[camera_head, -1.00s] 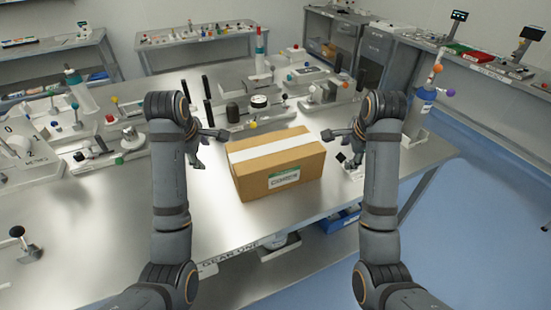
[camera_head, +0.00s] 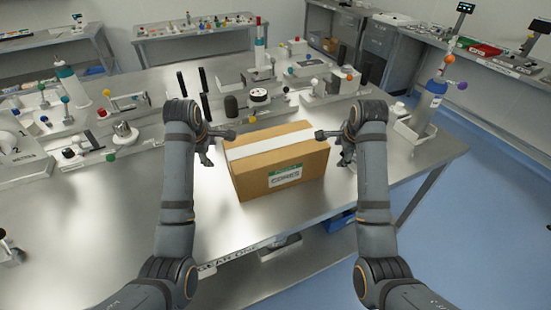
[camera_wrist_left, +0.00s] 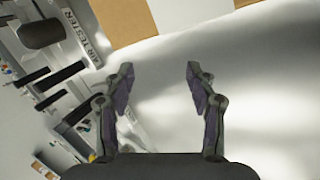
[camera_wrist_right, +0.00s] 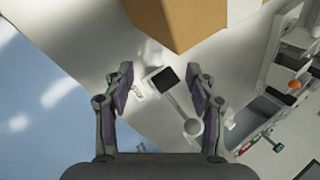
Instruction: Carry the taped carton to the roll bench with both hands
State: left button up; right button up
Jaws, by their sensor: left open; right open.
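The taped carton (camera_head: 275,164) is a brown box with a white tape strip on top and a "CORES" label on its front. It sits on the metal bench (camera_head: 215,235), upright. It also shows at the top of the left wrist view (camera_wrist_left: 125,18) and of the right wrist view (camera_wrist_right: 180,22). My left gripper (camera_head: 222,143) is open and empty beside the carton's left side. Its spread fingers show in the left wrist view (camera_wrist_left: 160,75). My right gripper (camera_head: 328,143) is open and empty at the carton's right side. Its fingers also show in the right wrist view (camera_wrist_right: 160,75). Contact with the carton cannot be told.
Test instruments with coloured knobs (camera_head: 120,120) crowd the bench behind and left of the carton. A blue bottle (camera_head: 430,100) stands in a holder at the bench's right end. Blue floor (camera_head: 480,220) is clear to the right. Other benches (camera_head: 195,40) line the walls.

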pick_arm(q)
jog(key=x, duration=0.6)
jog(key=shift+w+f, duration=0.2)
jog(key=shift+f, duration=0.05)
pick_arm(e)
jog(key=x, duration=0.6)
jog(key=shift+w+f, duration=0.2)
jog(key=shift+f, duration=0.05)
pick_arm(q)
jog(key=shift+w+d+f, duration=0.1)
jog(key=shift+d, duration=0.25)
pick_arm(e)
jog(key=shift+w+a, duration=0.1)
jog(key=shift+a, duration=0.25)
pick_arm(q)
jog(key=shift+d, duration=0.25)
pick_arm(e)
jog(key=shift+a, duration=0.3)
pick_arm(q)
jog(key=shift+s+d+r, duration=0.15)
jog(key=shift+s+r, duration=0.05)
pick_arm(e)
jog(key=shift+s+a+r, duration=0.1)
jog(key=shift+s, duration=0.1)
pick_arm(q)
jog(key=shift+w+f, duration=0.1)
pick_arm(e)
jog(key=shift+w, duration=0.1)
